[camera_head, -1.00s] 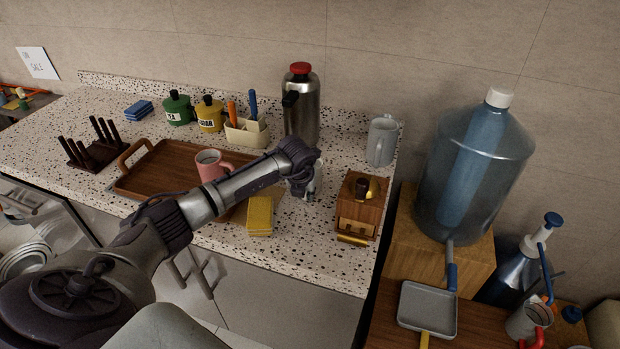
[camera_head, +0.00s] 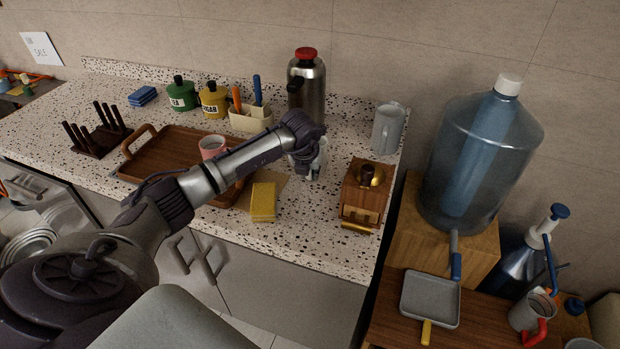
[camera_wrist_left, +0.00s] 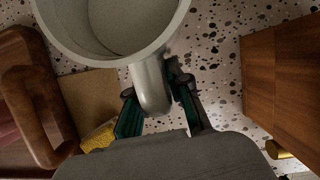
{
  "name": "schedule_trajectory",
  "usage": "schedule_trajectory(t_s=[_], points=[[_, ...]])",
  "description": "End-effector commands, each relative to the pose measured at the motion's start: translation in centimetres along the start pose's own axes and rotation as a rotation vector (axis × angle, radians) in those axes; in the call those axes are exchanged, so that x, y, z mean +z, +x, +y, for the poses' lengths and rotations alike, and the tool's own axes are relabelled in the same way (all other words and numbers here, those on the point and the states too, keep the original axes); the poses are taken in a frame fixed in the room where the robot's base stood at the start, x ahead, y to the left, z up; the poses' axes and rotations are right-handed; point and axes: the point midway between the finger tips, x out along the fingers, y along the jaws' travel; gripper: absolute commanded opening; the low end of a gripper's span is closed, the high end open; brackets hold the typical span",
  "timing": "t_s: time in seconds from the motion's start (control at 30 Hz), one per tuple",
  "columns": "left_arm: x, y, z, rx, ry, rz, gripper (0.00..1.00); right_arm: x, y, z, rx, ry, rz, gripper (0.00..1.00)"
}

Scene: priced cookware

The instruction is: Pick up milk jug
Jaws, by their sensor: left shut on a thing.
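The milk jug shows as a pale grey, open vessel with a loop handle in the left wrist view (camera_wrist_left: 152,88). In the head view only a pale strip of the jug (camera_head: 319,163) shows, mostly hidden behind my left gripper (camera_head: 306,168). In the wrist view the dark green fingers of my left gripper (camera_wrist_left: 156,98) stand either side of the jug's handle and are shut on it. The jug looks upright, and its inside looks empty. Whether its base touches the counter is hidden. My right gripper is not in view.
A wooden grinder (camera_head: 362,195) stands close right of the jug. A yellow sponge (camera_head: 263,202) and a wooden tray (camera_head: 150,178) with a pink mug (camera_head: 211,147) lie left. A steel flask (camera_head: 307,92) and a grey pitcher (camera_head: 387,130) stand behind. The counter's front (camera_head: 300,245) is clear.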

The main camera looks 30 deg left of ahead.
Motion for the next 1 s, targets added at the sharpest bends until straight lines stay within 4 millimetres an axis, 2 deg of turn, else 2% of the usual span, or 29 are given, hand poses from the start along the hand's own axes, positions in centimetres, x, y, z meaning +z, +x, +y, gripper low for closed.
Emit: schedule_trajectory(t_s=[0.5, 1.0], points=[[1.9, -4.3, 0.0, -0.002, -0.001, -0.006, 0.0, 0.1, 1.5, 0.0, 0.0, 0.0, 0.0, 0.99], [2.8, -6.5, 0.0, -0.002, -0.001, -0.004, 0.0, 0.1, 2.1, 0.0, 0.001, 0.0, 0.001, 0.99]])
